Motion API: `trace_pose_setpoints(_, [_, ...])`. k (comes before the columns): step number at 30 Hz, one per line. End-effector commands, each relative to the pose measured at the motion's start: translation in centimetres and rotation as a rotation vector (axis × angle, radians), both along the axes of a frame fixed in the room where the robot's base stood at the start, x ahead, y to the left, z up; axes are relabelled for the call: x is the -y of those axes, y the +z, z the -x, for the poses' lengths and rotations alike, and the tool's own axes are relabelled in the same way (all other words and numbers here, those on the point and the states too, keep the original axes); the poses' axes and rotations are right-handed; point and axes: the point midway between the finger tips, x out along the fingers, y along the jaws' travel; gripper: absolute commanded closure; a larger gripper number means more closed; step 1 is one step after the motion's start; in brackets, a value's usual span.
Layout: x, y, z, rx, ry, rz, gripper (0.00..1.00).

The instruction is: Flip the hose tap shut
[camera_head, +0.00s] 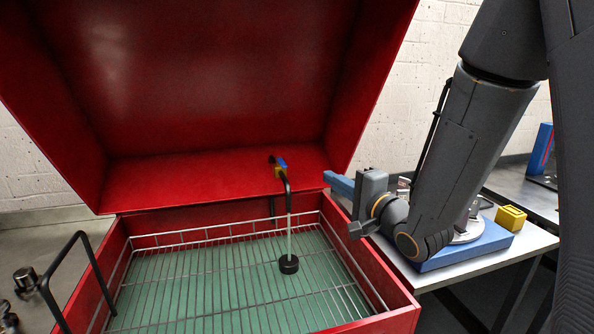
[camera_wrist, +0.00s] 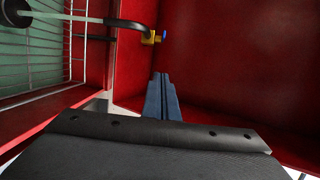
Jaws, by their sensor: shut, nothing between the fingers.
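The hose tap (camera_head: 280,170) is a small yellow body with a blue lever on the red back wall of the open-lidded tank. A black bent hose hangs from it. The tap also shows in the wrist view (camera_wrist: 152,38), near the top centre, with only a bit of blue showing beside the yellow. My gripper (camera_head: 339,184) is at the right of the tank, apart from the tap, its blue fingers pointing left toward it. In the wrist view the blue fingers (camera_wrist: 162,85) lie together, with nothing between them.
A table with a blue base (camera_head: 470,245) and a yellow block (camera_head: 510,217) stands at right.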

Motion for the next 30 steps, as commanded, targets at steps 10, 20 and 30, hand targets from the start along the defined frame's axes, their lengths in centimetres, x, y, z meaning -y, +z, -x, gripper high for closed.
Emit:
trace_pose_setpoints(10, [-0.2, 0.0, -0.4, 0.000, -0.002, 0.004, 1.00])
trace_pose_setpoints(20, [-2.9, 0.1, -4.8, -0.001, 0.000, 0.004, 1.00])
trace_pose_setpoints(30, [-6.8, 0.1, -8.1, -0.003, 0.001, 0.004, 1.00])
